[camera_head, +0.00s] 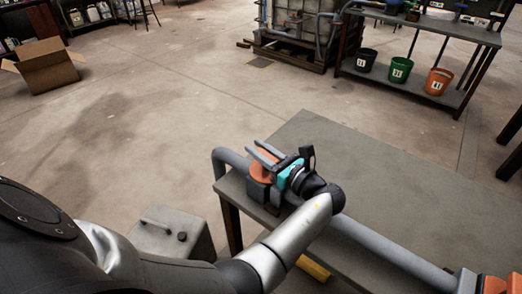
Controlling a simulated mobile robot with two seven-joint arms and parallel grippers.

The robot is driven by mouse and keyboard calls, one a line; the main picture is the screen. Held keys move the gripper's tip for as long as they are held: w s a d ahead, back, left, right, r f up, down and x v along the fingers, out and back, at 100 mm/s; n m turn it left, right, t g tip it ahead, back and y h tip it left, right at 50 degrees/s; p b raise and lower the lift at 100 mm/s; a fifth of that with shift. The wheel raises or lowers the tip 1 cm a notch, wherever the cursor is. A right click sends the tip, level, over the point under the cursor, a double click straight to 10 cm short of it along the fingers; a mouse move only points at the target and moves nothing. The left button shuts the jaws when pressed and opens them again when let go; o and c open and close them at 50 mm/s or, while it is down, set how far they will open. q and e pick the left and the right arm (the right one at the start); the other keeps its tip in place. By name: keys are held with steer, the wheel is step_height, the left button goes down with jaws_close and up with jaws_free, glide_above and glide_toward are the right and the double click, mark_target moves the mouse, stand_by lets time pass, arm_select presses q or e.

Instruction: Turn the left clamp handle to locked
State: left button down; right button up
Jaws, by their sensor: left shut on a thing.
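The left clamp (260,174), with an orange body, sits on a grey pipe near the left corner of the table. My left gripper (263,153), a dark body with teal trim and grey prongs, is right over this clamp and shut on its handle. The handle is mostly hidden by the gripper, so its exact angle cannot be told. A second orange and grey clamp (490,285) shows at the bottom right edge, cut off by the frame. My right gripper is not in view.
The grey pipe (385,249) runs along the table (420,190), whose far part is clear. A grey box (170,235) stands left of the table. A shelf with several buckets (400,70) and a cardboard box (45,68) are farther off.

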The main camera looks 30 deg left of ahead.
arm_select(q)
steer(key=shift+s+n+g+b, duration=0.2)
steer(key=shift+n+g, duration=0.2)
steer(key=shift+g, duration=0.25)
steer(key=shift+s+n+g+b, duration=0.1)
steer(key=shift+n+g+b, duration=0.1)
steer(key=shift+n+g, duration=0.35)
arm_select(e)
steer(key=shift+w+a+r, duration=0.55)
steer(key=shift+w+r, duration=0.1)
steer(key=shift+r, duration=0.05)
arm_select(q)
steer(key=shift+a, duration=0.1)
steer(key=c, duration=0.7)
jaws_free()
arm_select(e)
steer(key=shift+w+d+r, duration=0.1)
